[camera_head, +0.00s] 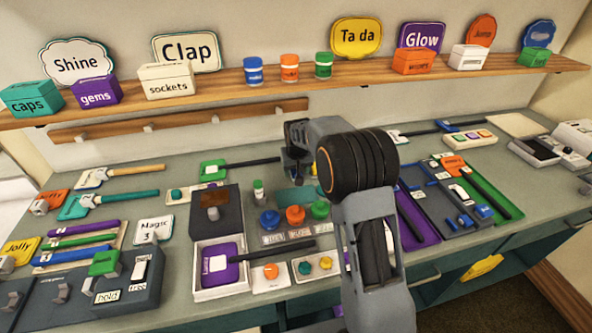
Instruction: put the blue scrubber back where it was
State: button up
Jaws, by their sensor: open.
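I cannot tell for sure which thing is the blue scrubber. Small blue pieces (483,211) lie in a dark tray (428,208) on the right of the counter. Another blue piece (446,126) lies by a dark handle at the back right. A blue round-topped thing (269,219) stands in a row with an orange one (295,214) and a green one (320,209). My gripper (297,168) is above the middle of the counter, seen partly behind my arm. It is open, and I see nothing held in it. My arm hides part of the counter behind it.
A wooden shelf (200,90) with signs and small boxes runs along the wall. A dark box (214,212) and a white tray with a purple sign (219,263) stand left of my arm. Paddles and coloured sticks crowd the left. Small bare patches of counter remain between things.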

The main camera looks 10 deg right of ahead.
jog(key=v, duration=1.1)
jog(key=s+f, duration=0.1)
jog(key=s, duration=2.7)
jog(key=shift+f+t, duration=0.4)
jog(key=shift+s, duration=0.1)
